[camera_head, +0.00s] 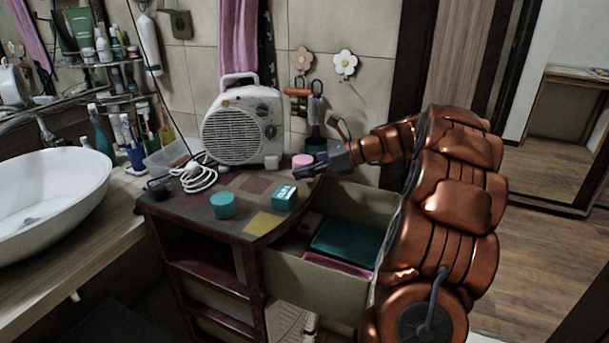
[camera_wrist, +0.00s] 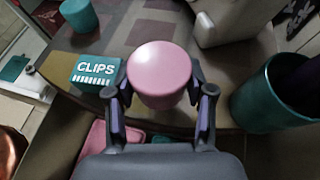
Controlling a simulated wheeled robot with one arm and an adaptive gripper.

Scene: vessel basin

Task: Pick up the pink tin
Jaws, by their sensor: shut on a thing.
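The pink tin (camera_wrist: 160,72) is round with a flat lid. In the wrist view it sits between the two fingers of my gripper (camera_wrist: 161,96), which is shut on it from both sides. In the head view the pink tin (camera_head: 302,161) shows at the right back edge of the small cabinet top, at the tip of my gripper (camera_head: 312,166). My gripper partly hides it there. I cannot tell whether its base touches the cabinet top.
A teal clips box (camera_head: 284,198) and a teal tin (camera_head: 222,205) stand on the cabinet top (camera_head: 262,223). A white fan heater (camera_head: 243,128) stands behind. An open drawer (camera_head: 300,275) lies below my arm. A teal bin (camera_wrist: 270,97) is right of the tin.

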